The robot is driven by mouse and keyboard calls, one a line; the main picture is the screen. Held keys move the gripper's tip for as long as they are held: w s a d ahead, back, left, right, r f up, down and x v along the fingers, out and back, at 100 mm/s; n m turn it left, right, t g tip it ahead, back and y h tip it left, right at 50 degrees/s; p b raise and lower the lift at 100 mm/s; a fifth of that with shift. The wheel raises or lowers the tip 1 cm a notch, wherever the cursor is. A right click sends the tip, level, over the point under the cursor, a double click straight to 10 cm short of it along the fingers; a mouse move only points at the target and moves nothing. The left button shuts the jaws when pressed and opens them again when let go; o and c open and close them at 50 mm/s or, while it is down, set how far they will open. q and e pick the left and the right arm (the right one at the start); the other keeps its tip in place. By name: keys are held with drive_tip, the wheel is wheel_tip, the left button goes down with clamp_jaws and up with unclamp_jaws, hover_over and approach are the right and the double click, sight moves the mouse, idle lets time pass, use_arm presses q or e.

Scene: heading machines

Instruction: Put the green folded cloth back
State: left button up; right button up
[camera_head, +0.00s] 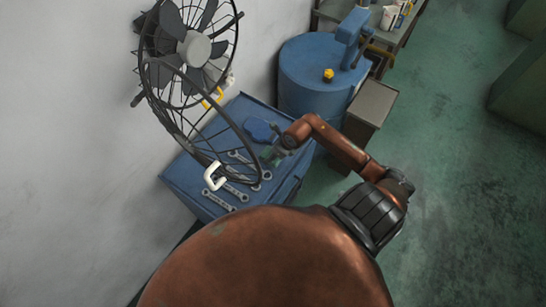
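My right arm comes in from the right, and its gripper (274,153) is over the top of the blue tool cabinet (179,180). A small green patch, seemingly the green folded cloth (267,154), shows right at the fingertips. It is too small to tell whether the fingers are closed on it or only beside it. A blue folded cloth (260,130) lies on the cabinet just behind the gripper. My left gripper is not in view.
Several wrenches (219,197) lie on the cabinet. A black caged fan (190,50) overhangs its left part, with a white C-shaped piece (212,176) in front. A blue drum (305,72) stands behind. Green floor (450,200) is open at right.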

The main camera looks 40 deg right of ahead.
wheel_tip(320, 180, down, 2)
drive_tip(key=shift+f+p, duration=0.15)
drive_tip(key=shift+p, duration=0.35)
drive_tip(key=shift+f, duration=0.4)
drive_tip(key=o, duration=0.8)
drive_tip(key=shift+c, duration=0.2)
drive_tip(key=shift+r, duration=0.1)
drive_tip(key=b+v, duration=0.2)
drive_tip(key=v, duration=1)
